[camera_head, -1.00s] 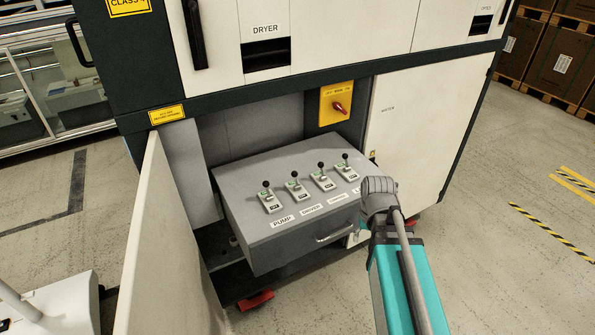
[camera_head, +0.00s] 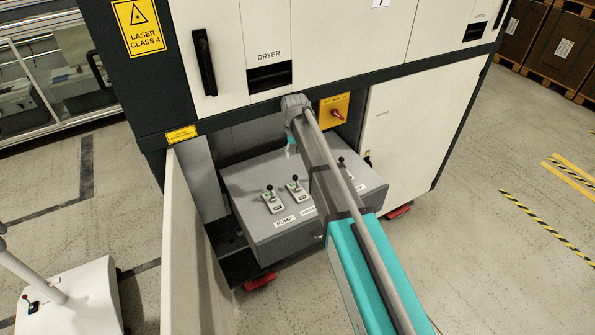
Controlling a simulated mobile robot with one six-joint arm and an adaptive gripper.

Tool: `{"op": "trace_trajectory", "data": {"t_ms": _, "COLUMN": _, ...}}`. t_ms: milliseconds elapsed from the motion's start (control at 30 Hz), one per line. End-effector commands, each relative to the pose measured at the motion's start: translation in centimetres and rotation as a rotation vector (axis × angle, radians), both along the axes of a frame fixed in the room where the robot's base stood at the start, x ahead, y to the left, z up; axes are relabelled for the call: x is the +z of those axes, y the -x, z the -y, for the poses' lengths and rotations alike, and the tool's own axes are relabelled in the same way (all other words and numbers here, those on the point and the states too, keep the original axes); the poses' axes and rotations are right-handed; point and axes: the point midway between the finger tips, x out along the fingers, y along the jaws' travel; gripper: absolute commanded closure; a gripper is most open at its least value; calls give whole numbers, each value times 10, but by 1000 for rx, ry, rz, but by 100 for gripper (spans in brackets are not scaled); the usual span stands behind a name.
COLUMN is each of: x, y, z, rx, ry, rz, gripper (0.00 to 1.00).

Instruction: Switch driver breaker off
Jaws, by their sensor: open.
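The driver breaker (camera_head: 297,191) is the second switch from the left on the grey sloped panel (camera_head: 248,190). It has a pale base, a green mark and a black ball-tipped lever that sticks up. Its label at the panel front (camera_head: 307,211) is partly covered by my arm. The pump breaker (camera_head: 272,201) stands to its left with a similar lever. To the right, my arm hides a breaker, and one black knob (camera_head: 340,160) shows past it. My wrist end is above and behind the driver breaker, apart from it. My gripper's fingers do not show.
A yellow plate with a red rotary switch (camera_head: 336,110) is on the back wall, close right of my wrist. An open cream door (camera_head: 190,250) stands left of the panel. The DRYER front (camera_head: 268,55) overhangs the recess. Open floor (camera_head: 470,240) lies to the right.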

Motion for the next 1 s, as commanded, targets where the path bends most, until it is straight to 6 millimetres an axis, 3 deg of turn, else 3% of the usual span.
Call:
{"op": "trace_trajectory", "data": {"t_ms": 133, "x": 5, "y": -6, "z": -9, "rx": 8, "ry": 1, "rz": 0, "gripper": 33}}
{"op": "trace_trajectory", "data": {"t_ms": 567, "x": 3, "y": -5, "z": -8, "rx": 7, "ry": 1, "rz": 0, "gripper": 33}}
{"op": "trace_trajectory", "data": {"t_ms": 1000, "x": -19, "y": -6, "z": -6, "rx": 6, "ry": 1, "rz": 0, "gripper": 33}}
